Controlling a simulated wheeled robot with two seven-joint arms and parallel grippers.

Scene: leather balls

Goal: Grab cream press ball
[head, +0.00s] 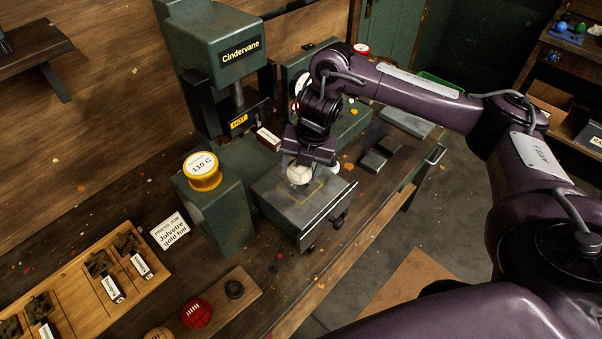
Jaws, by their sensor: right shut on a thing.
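The cream ball (299,175) is at the press, over the grey metal plate (275,192) that juts out in front of the green press marked "Cindervane" (218,40). My right gripper (301,168) comes down from above and is shut on the cream ball. Its fingers are partly hidden by the wrist and the ball. I cannot tell whether the ball touches the plate. My left gripper does not show.
A yellow-topped "110 C" dial (202,170) stands on a green block left of the plate. A wooden tray (88,280) with labelled pieces, a red ball (196,313) and a dark ring (234,289) lie in front. Dark metal blocks (373,163) lie to the right.

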